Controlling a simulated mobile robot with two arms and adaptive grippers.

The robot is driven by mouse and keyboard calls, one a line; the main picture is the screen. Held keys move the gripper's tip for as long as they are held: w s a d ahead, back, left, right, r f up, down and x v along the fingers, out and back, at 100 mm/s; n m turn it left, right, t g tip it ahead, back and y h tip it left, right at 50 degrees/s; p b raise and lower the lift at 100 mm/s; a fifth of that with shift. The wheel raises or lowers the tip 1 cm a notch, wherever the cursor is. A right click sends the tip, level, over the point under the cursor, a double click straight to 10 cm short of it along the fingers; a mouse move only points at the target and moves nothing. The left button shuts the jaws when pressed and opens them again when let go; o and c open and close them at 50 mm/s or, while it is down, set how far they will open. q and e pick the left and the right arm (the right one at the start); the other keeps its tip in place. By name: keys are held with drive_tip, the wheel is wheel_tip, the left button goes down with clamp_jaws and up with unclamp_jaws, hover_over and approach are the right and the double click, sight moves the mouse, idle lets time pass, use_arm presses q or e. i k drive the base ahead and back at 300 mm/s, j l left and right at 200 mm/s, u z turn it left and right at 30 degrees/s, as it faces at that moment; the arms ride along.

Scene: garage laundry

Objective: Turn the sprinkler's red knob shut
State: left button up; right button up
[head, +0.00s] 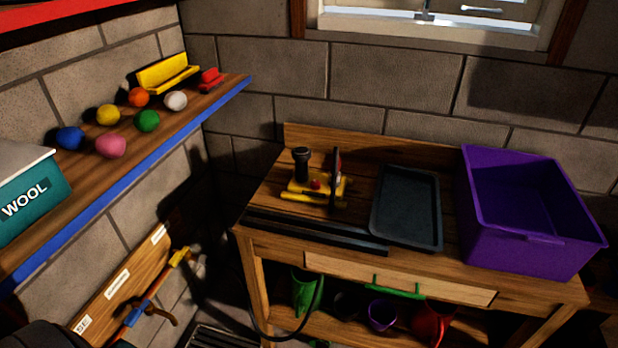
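The sprinkler (318,184) stands on the left part of the wooden workbench. It has a yellow base, a black upright post and a dark, thin upright part with some red at its top. A small red knob (315,184) shows low on the yellow base, between the post and the thin part. The knob is too small to tell how far it is turned. Neither of my grippers is in view, and nothing touches the sprinkler.
A dark tray (408,168) and a purple bin (541,253) stand right of the sprinkler on the workbench (350,146). Dark bars (315,231) lie along its front left. A shelf (188,125) with several coloured balls juts out at left. A hose (246,300) hangs below.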

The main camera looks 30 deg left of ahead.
sight(315, 184)
drive_tip(key=i+u, duration=0.25)
drive_tip(key=u, duration=0.25)
drive_tip(key=i+l+u, duration=0.15)
drive_tip(key=u, duration=0.35)
drive_tip(key=i, duration=0.1)
